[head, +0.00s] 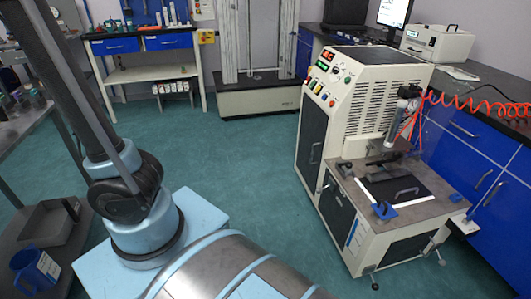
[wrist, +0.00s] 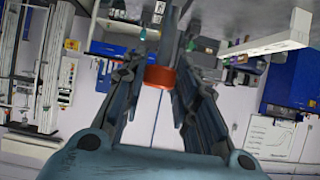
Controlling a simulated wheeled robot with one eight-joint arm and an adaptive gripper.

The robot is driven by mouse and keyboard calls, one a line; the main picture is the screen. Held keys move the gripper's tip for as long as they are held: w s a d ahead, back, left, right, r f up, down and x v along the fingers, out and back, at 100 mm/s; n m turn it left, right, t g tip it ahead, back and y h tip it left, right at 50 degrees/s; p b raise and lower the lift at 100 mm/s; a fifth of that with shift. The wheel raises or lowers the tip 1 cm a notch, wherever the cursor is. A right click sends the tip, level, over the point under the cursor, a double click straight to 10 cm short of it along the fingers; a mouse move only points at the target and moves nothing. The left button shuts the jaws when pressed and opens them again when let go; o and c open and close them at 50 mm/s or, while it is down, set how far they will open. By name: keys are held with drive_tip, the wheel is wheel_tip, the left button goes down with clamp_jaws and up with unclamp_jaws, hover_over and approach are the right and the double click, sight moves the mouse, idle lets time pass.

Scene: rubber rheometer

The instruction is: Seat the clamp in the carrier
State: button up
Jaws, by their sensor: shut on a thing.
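My gripper (wrist: 160,80) shows in the wrist view, its two dark blue-grey fingers closed on an orange-red piece (wrist: 157,76). This piece may be the clamp; most of its shape is hidden between the fingers. My gripper is outside the head view, where only part of my arm shows at left. In the head view, the cream rheometer (head: 365,110) stands at right. Its low front deck bears a black plate (head: 385,190) with a handle, white strips and a small blue part (head: 384,210). I cannot tell which part is the carrier.
Blue cabinets with a dark worktop (head: 480,100) stand right of the machine. A bench with blue drawers (head: 142,45) is at the back. A grey shelf with a blue mug (head: 35,268) is at lower left. Green floor (head: 250,170) lies clear in the middle.

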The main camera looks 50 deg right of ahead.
drive_tip(key=shift+r, duration=2)
